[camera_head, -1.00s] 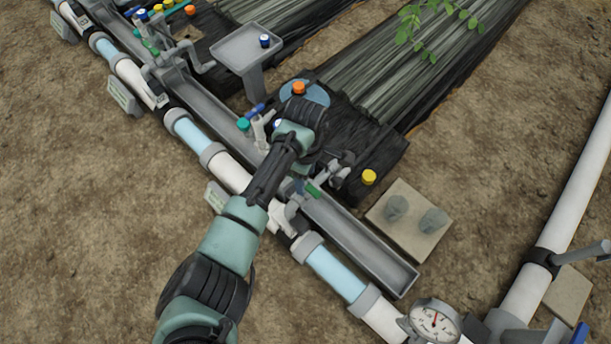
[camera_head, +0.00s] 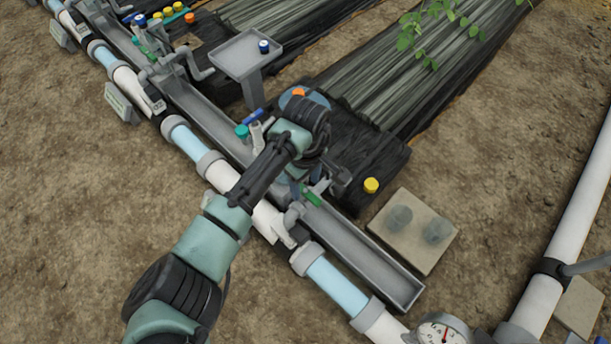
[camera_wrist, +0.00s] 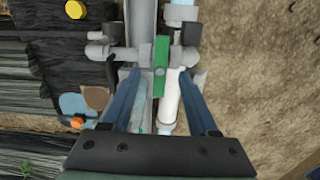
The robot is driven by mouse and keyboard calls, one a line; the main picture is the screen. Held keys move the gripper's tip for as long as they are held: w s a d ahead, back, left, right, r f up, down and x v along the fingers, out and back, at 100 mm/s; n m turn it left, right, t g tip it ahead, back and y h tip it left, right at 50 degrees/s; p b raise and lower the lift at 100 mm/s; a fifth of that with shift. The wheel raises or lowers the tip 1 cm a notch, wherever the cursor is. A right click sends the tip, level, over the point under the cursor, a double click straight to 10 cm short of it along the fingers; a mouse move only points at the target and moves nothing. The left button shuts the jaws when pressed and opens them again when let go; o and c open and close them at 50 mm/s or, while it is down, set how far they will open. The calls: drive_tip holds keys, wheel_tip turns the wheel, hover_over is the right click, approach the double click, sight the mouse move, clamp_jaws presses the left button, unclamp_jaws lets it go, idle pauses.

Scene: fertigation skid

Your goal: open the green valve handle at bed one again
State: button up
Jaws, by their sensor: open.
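The green valve handle (camera_wrist: 161,65) lies lengthwise in the wrist view, across a short grey branch pipe (camera_wrist: 128,54) and roughly parallel to the trough. In the head view the handle (camera_head: 311,197) shows just beyond my wrist, partly hidden by it. My gripper (camera_wrist: 157,78) is open, with its two blue fingers on either side of the handle's line; I cannot tell whether either touches it. In the head view my arm hides most of the gripper. A second green handle (camera_head: 148,52) is on a farther valve at the upper left.
A long white and light-blue main pipe (camera_head: 338,288) and a grey trough (camera_head: 375,264) run beside the valve. A pressure gauge (camera_head: 443,332) stands at the lower right. A grey tray stand (camera_head: 247,78), a yellow cap (camera_head: 371,185) and a slab with two grey cups (camera_head: 418,205) are nearby.

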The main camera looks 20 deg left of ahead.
sight(305, 191)
drive_tip(key=shift+f, duration=0.1)
idle(0.3)
drive_tip(key=shift+f+b, duration=0.9)
drive_tip(key=shift+f, duration=1.35)
drive_tip(key=shift+c, duration=0.3)
clamp_jaws()
drive_tip(key=shift+r, duration=0.1)
